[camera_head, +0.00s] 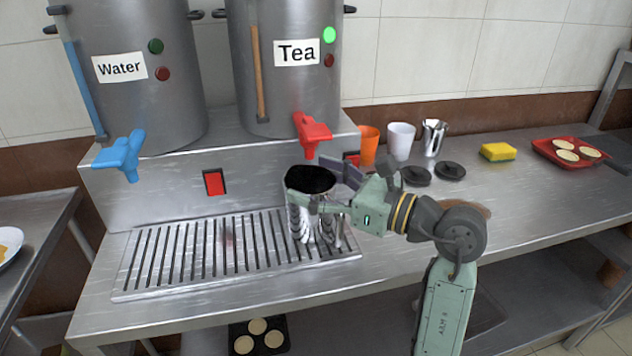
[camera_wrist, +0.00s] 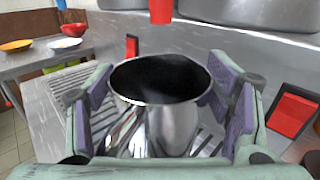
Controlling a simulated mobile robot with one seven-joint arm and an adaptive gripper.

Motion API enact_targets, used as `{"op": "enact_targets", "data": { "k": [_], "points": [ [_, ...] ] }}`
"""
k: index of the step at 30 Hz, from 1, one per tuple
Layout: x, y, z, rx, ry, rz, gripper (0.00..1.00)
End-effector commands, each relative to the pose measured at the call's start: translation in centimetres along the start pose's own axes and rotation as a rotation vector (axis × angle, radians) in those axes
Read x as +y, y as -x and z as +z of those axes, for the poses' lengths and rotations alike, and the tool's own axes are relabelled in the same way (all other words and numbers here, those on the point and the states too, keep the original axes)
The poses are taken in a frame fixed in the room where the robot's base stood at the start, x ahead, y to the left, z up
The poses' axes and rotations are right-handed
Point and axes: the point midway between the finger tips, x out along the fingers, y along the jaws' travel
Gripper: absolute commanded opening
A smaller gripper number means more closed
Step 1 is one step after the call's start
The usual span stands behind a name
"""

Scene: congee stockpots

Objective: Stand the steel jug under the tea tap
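The steel jug (camera_head: 300,222) stands upright on the slatted drip tray (camera_head: 190,255), below the red tea tap (camera_head: 312,132). Its round mouth is dark inside. In the wrist view the jug (camera_wrist: 165,128) is between my finger pads. My gripper (camera_head: 325,188) is open around the jug, with one finger on its near side and one behind. Grate shows between the right pad and the jug; contact on the left side is unclear. The red tap also shows above the jug in the wrist view (camera_wrist: 161,10). The Tea urn (camera_head: 285,85) carries a lit green light.
The Water urn (camera_head: 130,75) with a blue tap (camera_head: 122,155) stands at left. An orange cup (camera_head: 368,145), a white cup (camera_head: 401,140), a steel cup (camera_head: 433,138) and black lids (camera_head: 450,171) are behind my arm. A sponge (camera_head: 498,152) and red tray (camera_head: 545,147) lie right. The tray's left part is clear.

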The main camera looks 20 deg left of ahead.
Motion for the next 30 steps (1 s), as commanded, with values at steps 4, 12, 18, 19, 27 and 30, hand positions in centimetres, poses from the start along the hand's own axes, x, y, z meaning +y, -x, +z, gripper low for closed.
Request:
{"op": "enact_targets", "data": {
  "k": [4,12,18,19,27,30],
  "points": [
    [0.0,0.0,0.0,0.001,-0.001,0.0,0.82],
    [0.0,0.0,0.0,0.001,-0.001,0.0,0.93],
    [0.0,0.0,0.1,0.001,-0.001,0.0,0.93],
    [0.0,0.0,0.2,0.001,-0.001,0.0,0.93],
    [-0.2,3.8,-0.1,0.001,0.001,-0.007,0.93],
    [-0.2,6.1,-0.1,0.001,0.001,-0.007,0.93]
  ]
}}
